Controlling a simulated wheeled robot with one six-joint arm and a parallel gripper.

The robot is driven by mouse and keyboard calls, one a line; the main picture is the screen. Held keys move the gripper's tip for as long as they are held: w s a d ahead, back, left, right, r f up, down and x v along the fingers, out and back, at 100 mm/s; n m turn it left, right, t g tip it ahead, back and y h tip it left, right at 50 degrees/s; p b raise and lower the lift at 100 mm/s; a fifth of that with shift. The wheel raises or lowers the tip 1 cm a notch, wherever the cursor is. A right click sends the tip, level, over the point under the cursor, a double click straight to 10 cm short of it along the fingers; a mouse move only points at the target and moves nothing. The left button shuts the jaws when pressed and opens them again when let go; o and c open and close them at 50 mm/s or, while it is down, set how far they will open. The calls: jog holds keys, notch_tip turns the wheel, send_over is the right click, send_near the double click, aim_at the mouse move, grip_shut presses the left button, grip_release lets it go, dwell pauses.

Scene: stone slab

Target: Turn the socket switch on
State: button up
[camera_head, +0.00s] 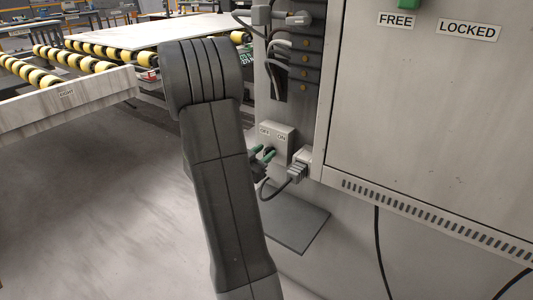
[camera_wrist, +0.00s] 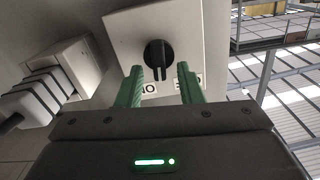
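The socket switch is a pale box (camera_head: 284,138) on the side of the grey cabinet, with OFF and ON labels and a dark rotary knob. In the head view my gripper (camera_head: 263,154) is partly hidden behind my arm.
A grey plug (camera_head: 299,166) with a cable sits right of the switch box. The cabinet (camera_head: 430,130) with FREE and LOCKED labels stands at right. Cables and connectors (camera_head: 279,50) are above. A roller conveyor (camera_head: 100,50) is at back left; the floor at left is clear.

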jog(key=shift+x, duration=0.9)
jog(key=shift+c, duration=0.4)
jog(key=c, duration=0.5)
jog(key=shift+c, duration=0.2)
jog(key=shift+b, duration=0.3)
jog(key=m+b, duration=0.2)
jog(key=shift+s+d+f+m, duration=0.15)
jog(key=shift+f+m, duration=0.05)
jog(key=shift+m, duration=0.1)
jog(key=shift+s+d+m+b, duration=0.15)
jog(key=shift+m+b, duration=1.5)
jog(key=shift+m, duration=0.35)
jog(key=shift+c, duration=0.2)
